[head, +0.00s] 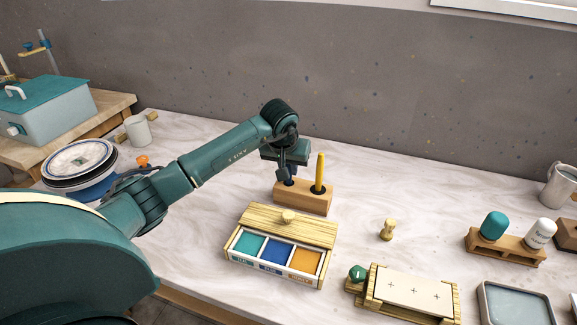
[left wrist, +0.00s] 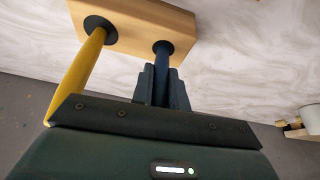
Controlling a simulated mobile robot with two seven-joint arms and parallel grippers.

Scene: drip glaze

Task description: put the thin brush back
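A wooden brush block (head: 305,199) stands on the table toward the back, with two dark-rimmed holes. A blue-handled brush (left wrist: 161,60), seemingly the thin one, has its lower end in one hole. A thicker yellow brush (head: 320,173) stands upright in the other hole, and it also shows in the left wrist view (left wrist: 82,75). My left gripper (head: 285,176) is over the block. Its fingers (left wrist: 162,88) are closed around the blue handle just above the hole. Most of the handle is hidden by the gripper. My right gripper is not in view.
In front of the block is a wooden box (head: 322,232) with teal, blue and orange compartments. A small wooden stamp (head: 387,229), a tile press (head: 415,291) and a rack (head: 505,249) with two bottles are to the right.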

